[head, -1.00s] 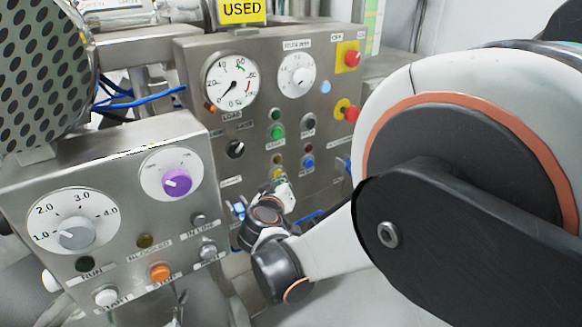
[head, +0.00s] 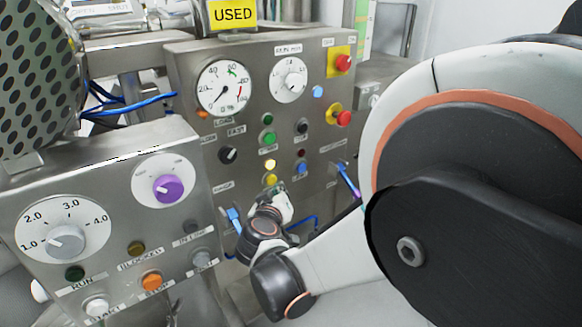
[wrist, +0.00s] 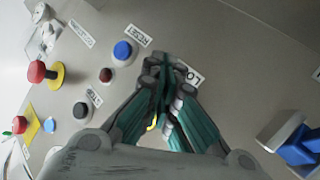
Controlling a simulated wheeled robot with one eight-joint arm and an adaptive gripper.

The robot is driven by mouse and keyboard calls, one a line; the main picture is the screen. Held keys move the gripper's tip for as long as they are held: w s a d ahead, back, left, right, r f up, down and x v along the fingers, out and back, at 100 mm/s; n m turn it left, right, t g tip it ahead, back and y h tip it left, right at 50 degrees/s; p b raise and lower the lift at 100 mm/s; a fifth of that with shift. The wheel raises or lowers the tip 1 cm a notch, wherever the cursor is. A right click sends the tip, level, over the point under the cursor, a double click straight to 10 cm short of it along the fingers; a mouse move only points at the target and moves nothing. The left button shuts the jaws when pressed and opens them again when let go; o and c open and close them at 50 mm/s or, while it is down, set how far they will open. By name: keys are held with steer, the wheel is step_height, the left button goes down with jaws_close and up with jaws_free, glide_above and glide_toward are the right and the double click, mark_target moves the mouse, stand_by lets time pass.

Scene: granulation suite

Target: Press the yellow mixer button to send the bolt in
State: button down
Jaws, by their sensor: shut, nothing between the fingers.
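The yellow button (head: 270,180) is on the steel mixer panel (head: 205,65), just below a brightly lit yellow lamp (head: 270,164). My gripper (head: 275,192) is just below and in front of the button in the head view. In the wrist view my gripper (wrist: 161,62) is shut and empty, its fingertips close to the panel face. A thin yellow edge (wrist: 152,123) shows beside the fingers; the rest of it is hidden. I cannot tell whether the fingertips touch the button. I cannot make out a bolt.
A blue-handled lever (wrist: 300,148) sticks out at the wrist view's right. A second control box (head: 110,190) with a purple knob (head: 168,188) stands at the front left.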

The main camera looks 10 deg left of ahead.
steer(key=s+d, duration=0.3)
steer(key=shift+s+d+b, duration=0.1)
steer(key=shift+d+b, duration=0.2)
steer(key=shift+d, duration=0.05)
stand_by(1.9)
